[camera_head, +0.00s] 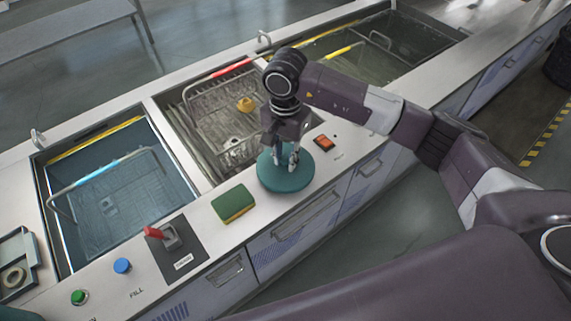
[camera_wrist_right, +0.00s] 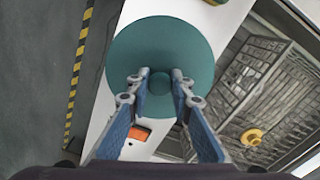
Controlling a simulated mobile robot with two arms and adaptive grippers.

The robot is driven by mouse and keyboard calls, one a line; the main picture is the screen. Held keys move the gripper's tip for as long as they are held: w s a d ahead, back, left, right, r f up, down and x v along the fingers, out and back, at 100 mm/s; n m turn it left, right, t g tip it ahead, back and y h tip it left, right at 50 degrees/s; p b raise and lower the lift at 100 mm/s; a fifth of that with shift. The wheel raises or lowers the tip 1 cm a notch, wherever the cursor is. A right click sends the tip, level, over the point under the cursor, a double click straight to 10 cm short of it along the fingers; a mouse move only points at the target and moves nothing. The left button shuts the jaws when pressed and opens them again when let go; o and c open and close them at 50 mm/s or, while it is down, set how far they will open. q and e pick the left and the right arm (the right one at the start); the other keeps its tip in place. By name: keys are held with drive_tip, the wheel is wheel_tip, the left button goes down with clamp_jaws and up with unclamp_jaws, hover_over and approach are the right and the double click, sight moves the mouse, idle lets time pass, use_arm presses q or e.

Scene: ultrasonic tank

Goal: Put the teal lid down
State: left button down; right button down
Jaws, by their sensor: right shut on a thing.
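The teal lid (camera_head: 271,179) is a round disc with a small knob in its middle. In the head view it is over the front counter strip, right of the sponge, and its near edge reaches to the counter's front edge. My right gripper (camera_head: 287,160) is above it, shut on its knob. In the right wrist view the lid (camera_wrist_right: 150,45) lies beyond the fingers, with the gripper (camera_wrist_right: 160,88) around the knob. I cannot tell whether the lid touches the counter. My left gripper is not in view.
A green and yellow sponge (camera_head: 233,203) lies left of the lid. An orange switch (camera_head: 324,143) is close on its right. Behind is an open tank with a wire basket (camera_head: 222,110) holding a yellow piece (camera_head: 245,104).

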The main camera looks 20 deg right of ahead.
sight(286, 166)
wheel_tip(286, 166, down, 4)
drive_tip(key=shift+s+r+p, duration=0.15)
drive_tip(key=shift+r+p, duration=0.1)
drive_tip(key=shift+p, duration=0.25)
drive_tip(key=shift+f, duration=0.2)
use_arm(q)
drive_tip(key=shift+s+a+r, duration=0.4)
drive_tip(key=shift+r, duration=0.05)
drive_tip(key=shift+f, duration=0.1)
use_arm(e)
drive_tip(key=shift+f, duration=0.1)
drive_tip(key=shift+f+b, duration=0.15)
drive_tip(key=shift+b, duration=0.15)
drive_tip(key=c, duration=1.7)
unclamp_jaws()
drive_tip(key=shift+c, duration=0.2)
drive_tip(key=shift+r, duration=0.2)
